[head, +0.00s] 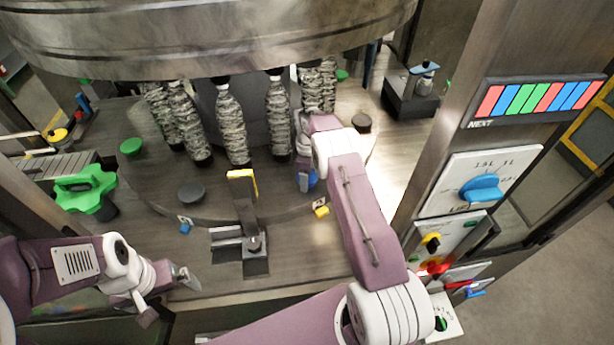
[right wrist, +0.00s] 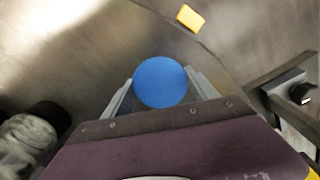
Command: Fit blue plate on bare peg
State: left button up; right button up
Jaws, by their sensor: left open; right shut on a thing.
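The blue plate (right wrist: 161,82) is a round disc held between the two fingers of my right gripper (right wrist: 160,88) in the right wrist view. In the head view only a bit of blue (head: 312,179) shows beside my right gripper (head: 306,182), over the turntable's front right. My left gripper (head: 168,297) is open and empty at the lower left, away from the turntable. Dark round tops stand on the turntable at front left (head: 192,192) and at right (head: 362,122); I cannot tell whether either is the bare peg.
Several grey mottled bottle shapes (head: 230,125) stand on the turntable under a large metal drum (head: 210,40). A bracket with a yellow top (head: 242,185) stands at the front. A small yellow block (head: 321,211) lies by the rim. A control panel (head: 480,188) rises at right.

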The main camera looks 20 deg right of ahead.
jog(key=o, duration=1.5)
jog(key=shift+r, duration=0.1)
jog(key=shift+r+b, duration=0.35)
jog(key=shift+b, duration=0.1)
notch_tip(320, 180, up, 8)
jog(key=b, duration=0.2)
jog(key=shift+b, duration=0.3)
jog(key=shift+r, duration=0.2)
jog(key=shift+s+f, duration=0.1)
jog(key=shift+f, duration=0.05)
